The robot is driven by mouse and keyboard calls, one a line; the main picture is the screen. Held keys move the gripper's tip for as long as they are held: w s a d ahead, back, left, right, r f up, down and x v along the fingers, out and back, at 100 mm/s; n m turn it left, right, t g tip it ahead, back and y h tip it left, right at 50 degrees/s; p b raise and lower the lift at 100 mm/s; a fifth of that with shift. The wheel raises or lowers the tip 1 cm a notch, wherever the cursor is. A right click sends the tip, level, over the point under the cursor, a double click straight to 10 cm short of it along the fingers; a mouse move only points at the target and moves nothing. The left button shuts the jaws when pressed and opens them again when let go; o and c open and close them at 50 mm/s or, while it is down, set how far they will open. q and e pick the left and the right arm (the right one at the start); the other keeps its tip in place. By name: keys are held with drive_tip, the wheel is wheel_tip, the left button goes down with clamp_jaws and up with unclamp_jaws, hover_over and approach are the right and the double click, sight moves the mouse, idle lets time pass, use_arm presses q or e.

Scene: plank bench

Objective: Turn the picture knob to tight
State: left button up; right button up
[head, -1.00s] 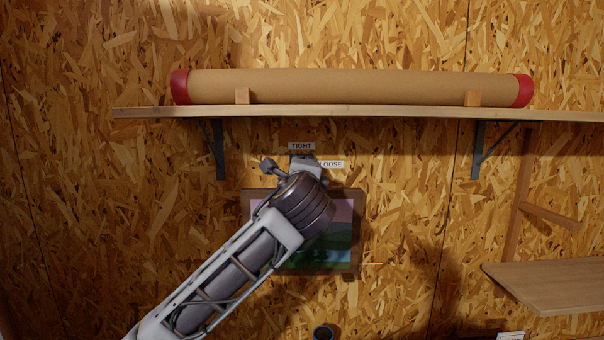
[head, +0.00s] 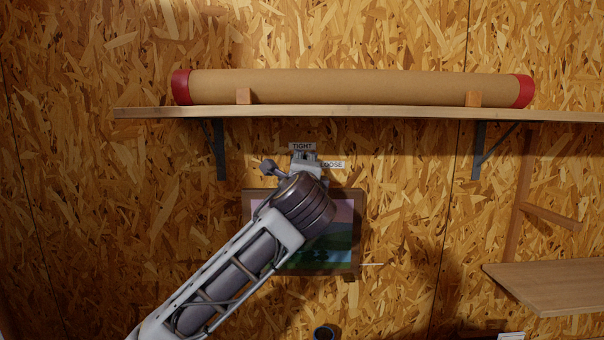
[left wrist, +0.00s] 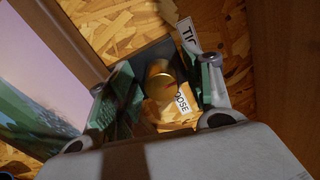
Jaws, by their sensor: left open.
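The picture (head: 340,228) hangs on the board wall under the shelf, partly hidden by my left arm. Above it are the TIGHT label (head: 302,146) and, lower right, the LOOSE label (head: 332,164). My left gripper (head: 304,160) is in front of the spot by the labels and hides the knob in the head view. In the left wrist view the round brass knob (left wrist: 160,84) shows between the two open fingers of my left gripper (left wrist: 158,92). I cannot tell whether either finger touches it. The knob's pointing direction is unclear. My right gripper is out of view.
A wooden shelf (head: 370,112) above carries a long cardboard tube (head: 350,87) with red ends, and its brackets stand left and right of the labels. A lower wooden shelf (head: 560,284) is at right. A dark cup (head: 323,332) shows at the bottom edge.

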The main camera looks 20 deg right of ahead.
use_arm(q)
drive_tip(key=v, duration=1.2)
idle(0.4)
drive_tip(key=shift+f, duration=0.15)
